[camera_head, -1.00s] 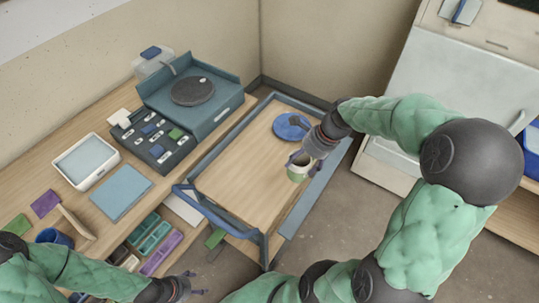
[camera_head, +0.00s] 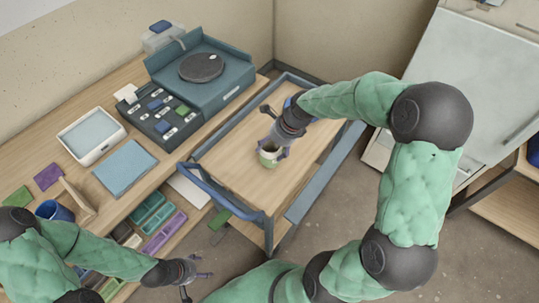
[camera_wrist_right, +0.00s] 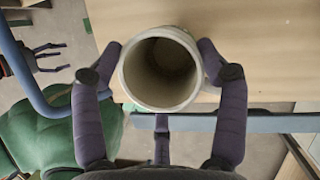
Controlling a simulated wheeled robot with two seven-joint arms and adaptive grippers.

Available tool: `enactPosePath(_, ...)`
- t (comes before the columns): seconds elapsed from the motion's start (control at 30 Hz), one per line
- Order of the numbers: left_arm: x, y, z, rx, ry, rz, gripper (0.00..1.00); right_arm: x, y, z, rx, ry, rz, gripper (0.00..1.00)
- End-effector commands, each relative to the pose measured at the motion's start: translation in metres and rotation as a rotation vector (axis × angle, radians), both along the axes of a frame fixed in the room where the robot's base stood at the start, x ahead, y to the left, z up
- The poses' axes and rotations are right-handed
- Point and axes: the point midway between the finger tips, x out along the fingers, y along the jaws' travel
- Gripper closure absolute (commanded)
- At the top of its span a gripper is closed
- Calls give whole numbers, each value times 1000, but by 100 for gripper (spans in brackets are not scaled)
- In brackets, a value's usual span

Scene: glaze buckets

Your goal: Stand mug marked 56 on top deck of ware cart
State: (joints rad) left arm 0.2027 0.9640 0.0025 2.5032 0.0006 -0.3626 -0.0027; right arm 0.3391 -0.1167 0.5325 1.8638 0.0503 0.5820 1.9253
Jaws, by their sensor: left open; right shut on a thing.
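A mug, pale inside with a green lower part (camera_head: 268,159), is in my right gripper (camera_head: 272,146), over the near part of the ware cart's wooden top deck (camera_head: 232,160). In the right wrist view, the mug (camera_wrist_right: 160,82) is seen from above, upright and empty, with the purple fingers of my right gripper (camera_wrist_right: 161,62) on both sides of its rim. I cannot tell if its base touches the deck. No number is readable on it. My left gripper (camera_head: 196,277) is open and empty, low beside the cart's handle end.
The cart has a blue push handle (camera_head: 222,200) and raised side rails. A blue round thing (camera_head: 289,102) on the far deck is mostly hidden by my right arm. Left is a workbench with a turntable (camera_head: 201,68), a white tray (camera_head: 91,136) and a blue mug (camera_head: 54,210).

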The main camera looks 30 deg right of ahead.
Motion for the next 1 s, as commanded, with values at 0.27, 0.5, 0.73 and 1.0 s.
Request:
enactPosePath(0.27, 0, 0, -16, 0, 0, 0, 33, 7, 5, -25, -1, -1, 1, 72)
enactPosePath(0.5, 0, 0, -26, 0, 0, 0, 33, 7, 5, -41, -1, -2, 0, 72)
enactPosePath(0.73, 0, 0, -25, 0, 0, 0, 33, 7, 5, -40, -1, -2, 0, 72)
enactPosePath(1.0, 0, 0, -25, 0, 0, 0, 33, 7, 5, -42, 0, 0, 1, 3)
